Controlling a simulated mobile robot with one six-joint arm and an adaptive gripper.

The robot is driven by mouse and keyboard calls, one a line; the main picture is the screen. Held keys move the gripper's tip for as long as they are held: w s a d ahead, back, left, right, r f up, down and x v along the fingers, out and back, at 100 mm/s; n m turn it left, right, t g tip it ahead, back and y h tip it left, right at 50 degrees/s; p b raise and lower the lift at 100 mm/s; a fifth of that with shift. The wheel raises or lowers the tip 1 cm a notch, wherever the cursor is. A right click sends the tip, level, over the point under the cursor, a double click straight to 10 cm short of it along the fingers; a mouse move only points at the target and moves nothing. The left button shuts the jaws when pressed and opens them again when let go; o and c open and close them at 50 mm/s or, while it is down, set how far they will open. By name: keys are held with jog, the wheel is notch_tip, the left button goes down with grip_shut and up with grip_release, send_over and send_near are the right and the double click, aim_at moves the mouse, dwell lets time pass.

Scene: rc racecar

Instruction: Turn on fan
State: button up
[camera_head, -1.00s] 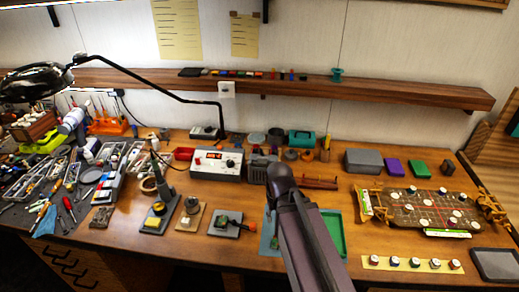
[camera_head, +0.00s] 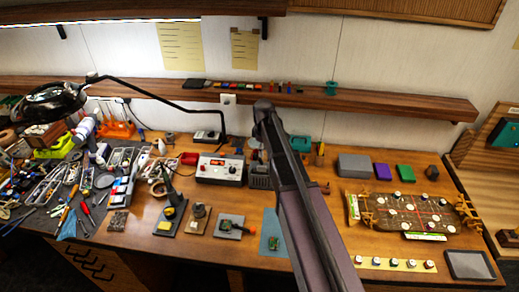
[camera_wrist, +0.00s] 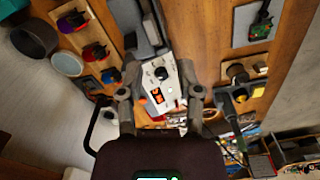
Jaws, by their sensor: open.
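I cannot make out a clearly recognisable fan in either view. A white control box (camera_head: 221,170) with a red-orange display and a dark knob stands on the workbench left of my arm. It also shows in the wrist view (camera_wrist: 163,98), between and beyond the fingers of my gripper (camera_wrist: 160,93). The gripper is open, its grey fingers apart with nothing held. A dark grey ribbed block (camera_head: 260,179) stands just right of the control box. In the head view my forearm rises across the middle and hides part of the bench.
A lamp arm (camera_head: 160,95) arches over the left side, above crowded tools. A wooden shelf (camera_head: 400,104) runs along the wall. Small stands (camera_head: 195,219) occupy the front middle.

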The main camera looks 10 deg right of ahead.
aim_at(260, 158)
jog(key=w+r+n+p, duration=0.2)
jog(key=w+r, duration=0.2)
jog(key=w, duration=0.1)
jog(key=shift+w+n+p, duration=0.3)
jog(key=shift+w+n, duration=0.1)
jog(key=shift+f, duration=0.2)
notch_tip(260, 158, down, 14)
jog(key=b, duration=1.3)
jog(key=shift+r+b, duration=0.2)
jog(key=shift+b, duration=0.2)
grip_shut()
